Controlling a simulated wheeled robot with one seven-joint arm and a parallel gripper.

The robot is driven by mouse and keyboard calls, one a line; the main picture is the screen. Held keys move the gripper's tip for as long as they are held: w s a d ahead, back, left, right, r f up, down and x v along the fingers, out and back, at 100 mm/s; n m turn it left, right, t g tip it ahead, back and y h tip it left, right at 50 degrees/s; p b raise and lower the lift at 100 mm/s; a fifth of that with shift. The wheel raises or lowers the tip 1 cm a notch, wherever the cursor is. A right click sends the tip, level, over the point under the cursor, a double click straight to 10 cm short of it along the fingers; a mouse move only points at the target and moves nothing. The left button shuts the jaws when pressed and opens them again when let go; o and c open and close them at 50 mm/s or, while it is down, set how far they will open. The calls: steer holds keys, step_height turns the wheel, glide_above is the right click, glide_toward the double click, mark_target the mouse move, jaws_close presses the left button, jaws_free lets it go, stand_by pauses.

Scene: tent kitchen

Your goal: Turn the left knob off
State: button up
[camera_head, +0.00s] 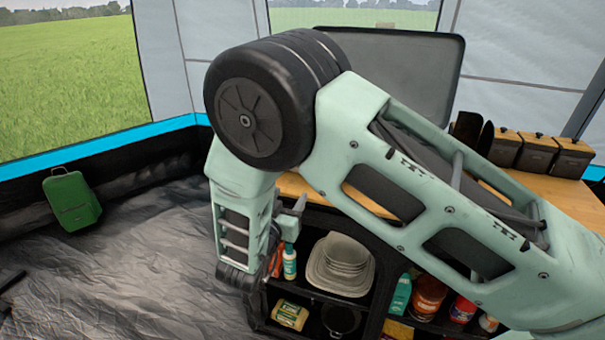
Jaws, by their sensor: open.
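No knob is in sight; my own arm covers the middle of the counter. A raised dark grey panel (425,65), which looks like the open lid of a camp stove, stands behind my arm. The stove body and its left knob are hidden. My gripper (293,207) is mostly hidden behind my wrist at the counter's left front edge; only a small grey part of it shows. It is open. I cannot tell how far it is from the knob.
The wooden counter (560,185) carries several dark canisters (537,152) at right. The shelves below hold grey dishes (343,262), bottles (428,296) and packets (291,314). A green jerrycan-like container (71,200) stands at left. The floor at left is mostly clear.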

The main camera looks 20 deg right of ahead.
mark_target(302, 187)
steer(key=p+x, duration=0.1)
steer(key=x, duration=1)
steer(key=c, duration=1)
